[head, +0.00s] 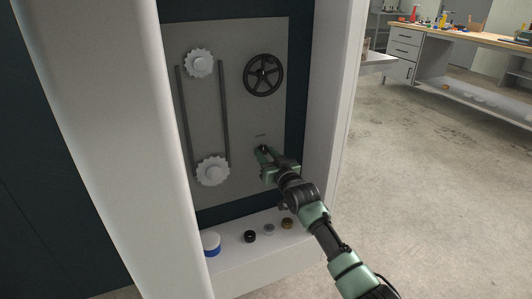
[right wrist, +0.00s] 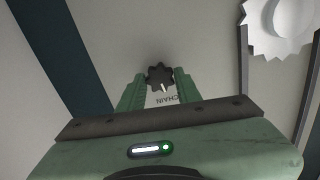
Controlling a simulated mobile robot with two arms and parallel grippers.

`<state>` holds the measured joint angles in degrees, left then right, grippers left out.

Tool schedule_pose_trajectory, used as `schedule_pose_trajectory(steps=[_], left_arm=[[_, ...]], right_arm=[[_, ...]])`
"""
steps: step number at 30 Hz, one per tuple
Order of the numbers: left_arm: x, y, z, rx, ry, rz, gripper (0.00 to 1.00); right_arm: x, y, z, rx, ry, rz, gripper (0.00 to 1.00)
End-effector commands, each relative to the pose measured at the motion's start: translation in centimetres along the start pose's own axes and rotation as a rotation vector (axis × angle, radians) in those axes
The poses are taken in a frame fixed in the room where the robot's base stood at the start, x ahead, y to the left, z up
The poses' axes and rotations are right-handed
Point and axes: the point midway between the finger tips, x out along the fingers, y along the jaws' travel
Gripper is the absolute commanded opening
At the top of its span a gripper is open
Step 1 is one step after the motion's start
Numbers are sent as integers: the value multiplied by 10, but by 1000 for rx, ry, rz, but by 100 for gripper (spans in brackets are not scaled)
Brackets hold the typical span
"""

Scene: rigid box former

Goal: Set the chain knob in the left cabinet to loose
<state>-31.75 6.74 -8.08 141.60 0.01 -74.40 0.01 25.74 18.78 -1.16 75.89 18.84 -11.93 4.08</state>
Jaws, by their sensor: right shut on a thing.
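The chain knob (right wrist: 158,74) is a small dark lobed knob with a white pointer mark, on the grey panel (head: 225,110) inside the left cabinet. The upside-down word CHAIN (right wrist: 161,99) shows beside it in the right wrist view. My right gripper (head: 264,154) reaches the lower right of the panel in the head view. In the right wrist view its green fingers (right wrist: 158,79) stand on both sides of the knob, shut on it. In the head view the gripper mostly hides the knob. The loose mark cannot be made out. My left gripper is not in view.
A black handwheel (head: 263,75) sits above my gripper. Two pale sprockets (head: 201,64) with dark side bars are at the left. A blue-and-white tub (head: 212,244) and several small round parts stand on the ledge below. White cabinet posts flank the opening.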

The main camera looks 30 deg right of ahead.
Motion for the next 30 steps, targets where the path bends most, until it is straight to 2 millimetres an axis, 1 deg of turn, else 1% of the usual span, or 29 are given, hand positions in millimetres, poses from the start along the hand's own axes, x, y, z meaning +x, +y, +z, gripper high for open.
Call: schedule_pose_trajectory(steps=[3, 6, 9, 16, 17, 18, 21, 24, 30], left_arm=[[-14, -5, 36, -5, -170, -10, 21], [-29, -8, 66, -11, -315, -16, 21], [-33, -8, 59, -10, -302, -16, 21], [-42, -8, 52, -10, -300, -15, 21], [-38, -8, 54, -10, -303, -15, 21], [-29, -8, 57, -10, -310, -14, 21], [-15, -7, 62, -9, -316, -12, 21], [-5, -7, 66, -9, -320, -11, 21], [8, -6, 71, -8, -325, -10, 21]], right_arm=[[0, 0, -3, -94, -2, 0, 0], [0, 0, -3, -186, -4, 0, 0], [0, 0, -3, -281, -2, -1, 0], [0, 0, -2, -498, -3, -1, 0], [0, 0, -1, -528, -3, -1, 0], [0, 0, -1, -565, -3, -1, 0], [0, 0, -1, -660, -2, -1, 0], [0, 0, 0, -756, -2, -2, 0], [0, 0, 1, -945, -2, -2, 0]])
